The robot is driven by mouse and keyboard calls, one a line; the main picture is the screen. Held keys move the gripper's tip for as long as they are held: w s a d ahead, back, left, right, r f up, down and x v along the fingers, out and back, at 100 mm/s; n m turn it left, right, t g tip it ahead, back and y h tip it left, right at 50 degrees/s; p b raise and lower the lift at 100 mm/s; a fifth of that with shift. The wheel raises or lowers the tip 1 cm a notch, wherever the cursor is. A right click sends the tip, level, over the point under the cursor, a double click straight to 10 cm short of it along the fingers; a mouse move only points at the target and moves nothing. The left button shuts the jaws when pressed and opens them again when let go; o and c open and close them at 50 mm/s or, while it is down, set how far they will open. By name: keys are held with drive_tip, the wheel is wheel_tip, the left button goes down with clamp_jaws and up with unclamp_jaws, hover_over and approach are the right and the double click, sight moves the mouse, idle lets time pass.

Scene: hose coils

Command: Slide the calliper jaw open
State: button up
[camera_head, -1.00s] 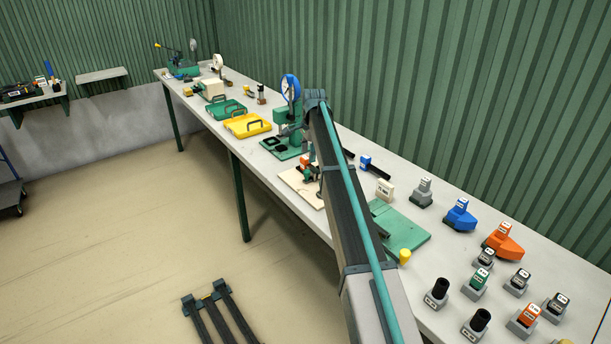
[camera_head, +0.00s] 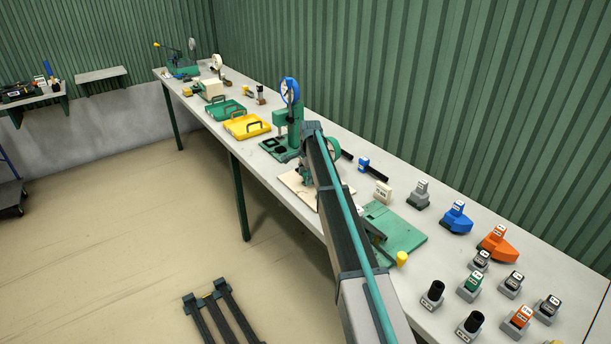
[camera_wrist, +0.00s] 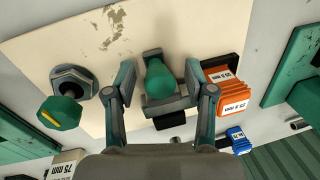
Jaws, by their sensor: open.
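In the wrist view, a green rounded knob (camera_wrist: 158,78) stands on a grey mount on a stained cream board (camera_wrist: 215,28). My gripper (camera_wrist: 158,86) is open, its two fingers on either side of the knob. I cannot tell whether they touch it. An orange block (camera_wrist: 228,90) with a white "mm" label sits just right of the right finger, against a dark piece. I cannot tell for sure which of these parts is the calliper jaw. In the head view, my gripper (camera_head: 304,178) is low over the cream board (camera_head: 294,184), and my arm hides much there.
A green knob with a yellow mark (camera_wrist: 60,112) and a hex nut (camera_wrist: 74,80) lie left of my gripper. A blue labelled block (camera_wrist: 238,140) is at right. In the head view, a green stand with a blue dial (camera_head: 289,92) rises behind; a green plate (camera_head: 400,235) lies nearer.

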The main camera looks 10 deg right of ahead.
sight(298, 186)
clamp_jaws()
drive_tip(key=s+a, duration=0.1)
drive_tip(key=a, duration=0.2)
drive_tip(key=shift+s+b, duration=0.35)
drive_tip(key=shift+b, duration=0.05)
unclamp_jaws()
drive_tip(key=shift+a, duration=0.15)
wheel_tip(298, 186, up, 12)
drive_tip(key=s, duration=0.1)
drive_tip(key=shift+s+d, duration=0.35)
drive_tip(key=shift+d, duration=0.05)
drive_tip(key=shift+f, duration=0.1)
idle(0.4)
